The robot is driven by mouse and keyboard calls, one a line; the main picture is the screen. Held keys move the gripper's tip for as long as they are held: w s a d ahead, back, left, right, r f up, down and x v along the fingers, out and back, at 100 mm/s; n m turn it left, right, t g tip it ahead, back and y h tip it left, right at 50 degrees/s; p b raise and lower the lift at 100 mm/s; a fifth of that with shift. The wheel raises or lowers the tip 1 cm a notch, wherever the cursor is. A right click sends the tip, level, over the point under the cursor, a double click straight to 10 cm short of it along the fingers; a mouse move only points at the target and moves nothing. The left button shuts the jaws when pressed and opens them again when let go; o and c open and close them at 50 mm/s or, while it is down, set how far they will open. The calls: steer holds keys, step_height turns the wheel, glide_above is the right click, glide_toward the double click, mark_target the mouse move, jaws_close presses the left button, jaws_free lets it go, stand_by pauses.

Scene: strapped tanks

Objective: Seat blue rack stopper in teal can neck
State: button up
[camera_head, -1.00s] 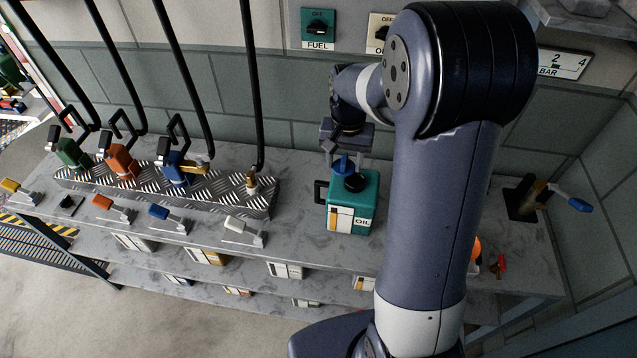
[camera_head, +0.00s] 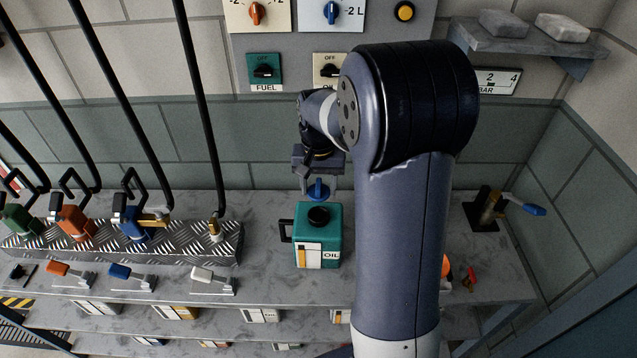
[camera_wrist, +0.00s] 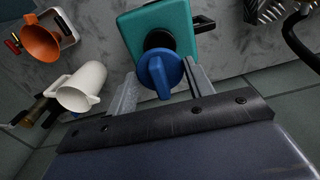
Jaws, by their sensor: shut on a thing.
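The teal can (camera_head: 306,246) stands upright on the grey bench, with OIL on its label and a black round piece (camera_head: 319,215) on top at its neck. My gripper (camera_head: 318,180) is shut on the blue stopper (camera_head: 318,191) and holds it above and behind the can's top. In the wrist view the blue stopper (camera_wrist: 160,74) sits between my two fingers. It hides part of the black piece on the teal can (camera_wrist: 170,22), so I cannot tell whether the neck is open. The stopper looks apart from the can in the head view.
A tread-plate rack (camera_head: 195,247) with hosed nozzles stands left of the can. A brass valve with a blue lever (camera_head: 520,205) is at right. A switch panel (camera_head: 300,72) is on the wall behind.

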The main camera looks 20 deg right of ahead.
mark_target(319, 184)
steer(key=shift+f+b, duration=1.5)
steer(key=shift+f, duration=0.95)
steer(key=shift+f+b, duration=0.8)
steer(key=shift+f, duration=0.55)
steer(key=o, duration=1)
steer(key=shift+o, duration=0.2)
step_height(319, 184, up, 11)
steer(key=shift+f+b, duration=0.1)
steer(key=shift+b, duration=0.2)
